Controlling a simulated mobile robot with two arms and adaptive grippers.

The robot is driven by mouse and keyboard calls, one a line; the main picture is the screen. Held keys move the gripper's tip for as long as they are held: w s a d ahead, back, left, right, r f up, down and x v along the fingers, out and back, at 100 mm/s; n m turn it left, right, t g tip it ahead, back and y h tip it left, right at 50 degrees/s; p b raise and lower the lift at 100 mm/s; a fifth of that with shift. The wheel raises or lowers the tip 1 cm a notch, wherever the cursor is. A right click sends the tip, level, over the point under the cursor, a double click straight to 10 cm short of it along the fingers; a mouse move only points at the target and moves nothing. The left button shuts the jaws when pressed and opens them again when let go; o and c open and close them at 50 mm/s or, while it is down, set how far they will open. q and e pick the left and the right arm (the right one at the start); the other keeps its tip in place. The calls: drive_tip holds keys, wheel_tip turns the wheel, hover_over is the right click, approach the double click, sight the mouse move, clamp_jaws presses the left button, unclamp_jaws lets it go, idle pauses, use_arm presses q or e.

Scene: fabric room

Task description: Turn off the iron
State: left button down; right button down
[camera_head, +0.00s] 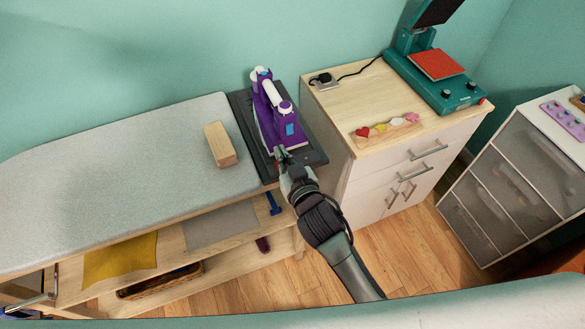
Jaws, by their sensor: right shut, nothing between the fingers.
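A purple and white iron (275,112) rests on the dark rest plate (252,130) at the right end of the grey ironing board (110,165). My right gripper (281,156) reaches in from the lower right and is shut and empty. Its tip is at the near end of the iron. I cannot tell whether it touches the iron. The gripper hides part of the iron's near end. No left gripper shows in this view.
A wooden block (220,145) lies on the board left of the iron. Drawers (500,190) stand at far right.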

drive_tip(key=r+v, duration=0.1)
drive_tip(key=v, duration=0.7)
drive_tip(key=shift+b, duration=0.45)
drive_tip(key=shift+s+d, duration=0.1)
